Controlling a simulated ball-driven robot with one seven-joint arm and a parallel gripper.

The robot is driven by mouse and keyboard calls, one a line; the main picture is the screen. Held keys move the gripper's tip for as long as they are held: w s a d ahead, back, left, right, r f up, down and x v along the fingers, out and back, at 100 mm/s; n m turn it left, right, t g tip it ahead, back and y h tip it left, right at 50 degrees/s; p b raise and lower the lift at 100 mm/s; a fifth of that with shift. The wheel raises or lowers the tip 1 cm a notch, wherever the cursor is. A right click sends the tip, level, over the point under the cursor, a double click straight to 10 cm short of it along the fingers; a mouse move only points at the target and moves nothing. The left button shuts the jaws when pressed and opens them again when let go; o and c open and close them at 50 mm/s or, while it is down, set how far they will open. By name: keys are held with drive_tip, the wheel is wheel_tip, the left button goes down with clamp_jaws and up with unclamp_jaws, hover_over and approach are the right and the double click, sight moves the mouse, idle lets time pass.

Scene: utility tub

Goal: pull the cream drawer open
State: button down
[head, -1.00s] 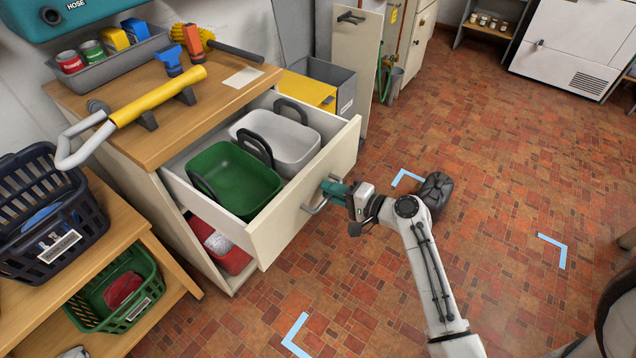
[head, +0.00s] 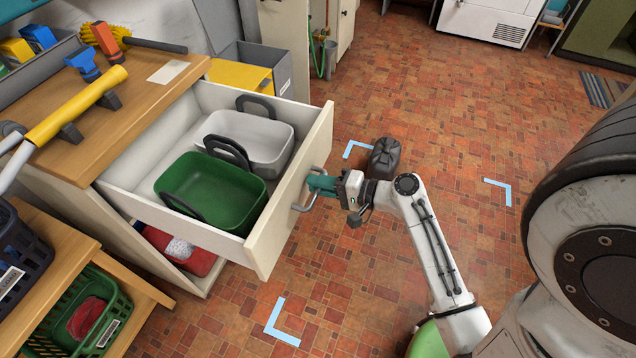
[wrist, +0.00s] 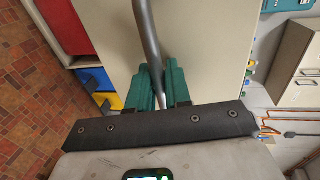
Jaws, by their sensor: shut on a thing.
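The cream drawer (head: 291,210) stands well out from the wooden-topped cabinet, its front panel facing my arm. Its grey bar handle (head: 306,194) is on the middle of the front. My gripper (head: 318,186) is shut on the handle, with teal fingers on both sides of it. In the wrist view the handle (wrist: 146,38) runs down between the teal fingers (wrist: 158,88) in front of the cream panel. Inside the drawer are a green tub (head: 211,187) and a white tub (head: 250,140), both with dark handles.
A yellow-handled tool (head: 78,105) lies on the cabinet top (head: 120,98). A red bin (head: 180,252) sits below the drawer. A shelf with baskets (head: 85,315) is at lower left.

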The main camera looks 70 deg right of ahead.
drive_tip(key=c, duration=1.3)
unclamp_jaws()
drive_tip(key=v, duration=1)
drive_tip(key=shift+s+b, duration=0.3)
drive_tip(key=shift+s, duration=0.1)
drive_tip(key=w+a+f+n+g+y+p, duration=0.1)
drive_tip(key=a+f+n+g+y, duration=0.15)
drive_tip(key=a+n+g, duration=0.35)
drive_tip(key=w+a+f+n+g+y+p, duration=0.1)
drive_tip(key=w+a+f+n+g, duration=0.1)
drive_tip(key=a+f+n+g, duration=0.5)
drive_tip(key=a+r+n+h, duration=0.1)
drive_tip(key=r, duration=0.1)
drive_tip(key=s+a+r+n+g+h, duration=0.1)
drive_tip(key=a+n+h, duration=0.1)
drive_tip(key=s+a+r+n+h+p, duration=0.1)
drive_tip(key=r, duration=0.1)
drive_tip(key=shift+s+a+r+g, duration=0.1)
drive_tip(key=shift+a+r+g, duration=0.15)
drive_tip(key=shift+r+g, duration=0.05)
